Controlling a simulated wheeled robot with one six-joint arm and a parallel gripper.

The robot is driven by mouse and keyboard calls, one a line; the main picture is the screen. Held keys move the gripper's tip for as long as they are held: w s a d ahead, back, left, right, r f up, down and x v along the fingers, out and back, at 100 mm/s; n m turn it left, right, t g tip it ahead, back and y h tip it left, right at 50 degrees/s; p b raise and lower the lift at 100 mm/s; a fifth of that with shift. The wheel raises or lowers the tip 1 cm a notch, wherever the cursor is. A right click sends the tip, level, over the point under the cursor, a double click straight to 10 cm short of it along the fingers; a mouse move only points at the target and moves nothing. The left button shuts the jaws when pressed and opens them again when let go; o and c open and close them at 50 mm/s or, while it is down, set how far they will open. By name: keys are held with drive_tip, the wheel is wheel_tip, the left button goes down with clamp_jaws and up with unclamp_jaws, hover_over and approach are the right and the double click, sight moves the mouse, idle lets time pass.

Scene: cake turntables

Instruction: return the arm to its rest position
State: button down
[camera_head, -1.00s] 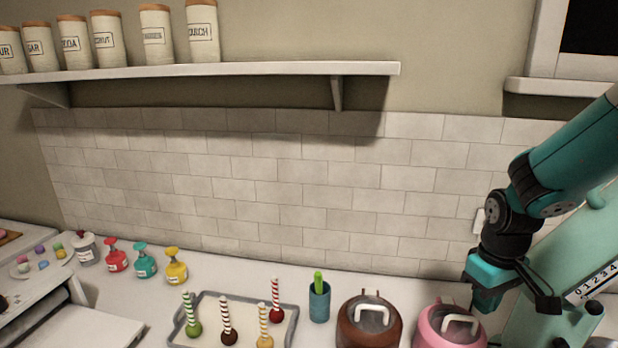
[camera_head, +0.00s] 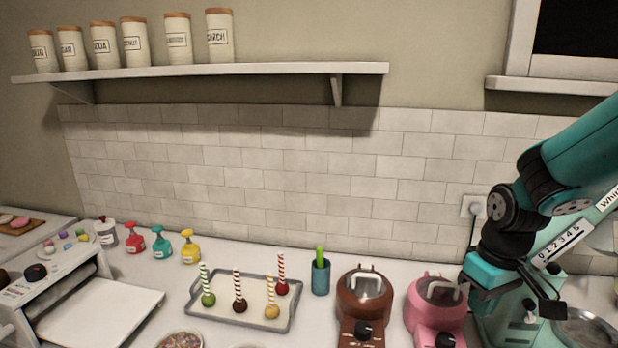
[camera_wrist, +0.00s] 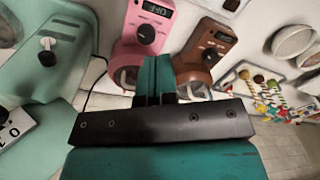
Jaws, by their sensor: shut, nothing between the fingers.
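My arm comes in from the right in the head view, with its teal wrist and my gripper (camera_head: 545,297) in front of the mint-green mixer (camera_head: 510,310). In the wrist view my gripper (camera_wrist: 155,68) shows its two teal fingers side by side, shut with nothing between them. Beyond the fingers are the pink melting pot (camera_wrist: 150,28) and the brown melting pot (camera_wrist: 207,48). I cannot tell the exact distance from the gripper to the mixer.
A grey-rimmed tray (camera_head: 243,326) holds several cake pops. A teal cup (camera_head: 320,278), brown pot (camera_head: 363,298) and pink pot (camera_head: 436,302) stand to its right. Pump bottles (camera_head: 162,242) line the back left. A shelf (camera_head: 220,70) with canisters hangs above.

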drive_tip(key=s+a+r+n+y+b, duration=0.1)
drive_tip(key=s+a+r+b, duration=0.1)
drive_tip(key=s+a, duration=0.5)
drive_tip(key=s+a+r+n+y+b, duration=0.2)
drive_tip(key=s+a, duration=0.5)
drive_tip(key=s, duration=0.5)
drive_tip(key=shift+r+y+b, duration=0.3)
drive_tip(key=shift+r+b, duration=0.25)
drive_tip(key=shift+b, duration=0.1)
drive_tip(key=shift+w, duration=0.1)
